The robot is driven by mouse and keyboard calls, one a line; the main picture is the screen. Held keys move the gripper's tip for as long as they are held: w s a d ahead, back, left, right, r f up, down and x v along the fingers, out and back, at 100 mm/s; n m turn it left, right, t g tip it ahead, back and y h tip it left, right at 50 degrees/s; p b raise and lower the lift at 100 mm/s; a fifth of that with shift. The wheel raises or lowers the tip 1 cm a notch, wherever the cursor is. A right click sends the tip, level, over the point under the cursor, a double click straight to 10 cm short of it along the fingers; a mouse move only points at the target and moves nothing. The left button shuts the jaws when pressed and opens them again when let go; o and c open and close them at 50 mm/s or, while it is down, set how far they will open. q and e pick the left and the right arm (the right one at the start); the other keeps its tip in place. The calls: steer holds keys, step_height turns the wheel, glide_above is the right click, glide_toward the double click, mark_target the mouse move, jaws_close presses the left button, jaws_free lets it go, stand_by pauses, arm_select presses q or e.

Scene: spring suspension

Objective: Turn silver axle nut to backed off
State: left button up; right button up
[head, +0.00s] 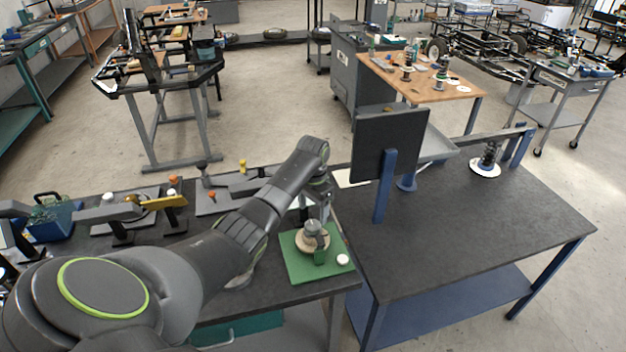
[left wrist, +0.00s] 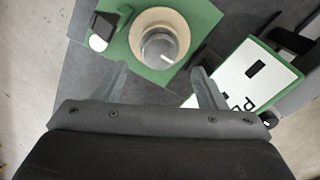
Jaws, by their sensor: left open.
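The silver axle nut (left wrist: 160,46) is a round grey cap with a pale line on its top. It sits on a tan ring (left wrist: 148,20) on a green plate (left wrist: 112,52). In the head view the nut (head: 313,227) stands on its tan base on the green plate (head: 298,265) at the front of the dark bench. My left gripper (left wrist: 162,78) is open, its two fingers spread to either side of the nut and apart from it. In the head view my left gripper (head: 316,205) is partly hidden by its own arm above the nut. My right gripper is not identifiable.
A white panel with a green edge (left wrist: 238,78) lies near the right finger. A dark upright panel (head: 385,145) stands to the right, and the right bench (head: 470,225) is mostly clear.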

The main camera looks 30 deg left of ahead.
mark_target(313, 224)
arm_select(q)
step_height(313, 224, up, 12)
stand_by(0.3)
stand_by(0.5)
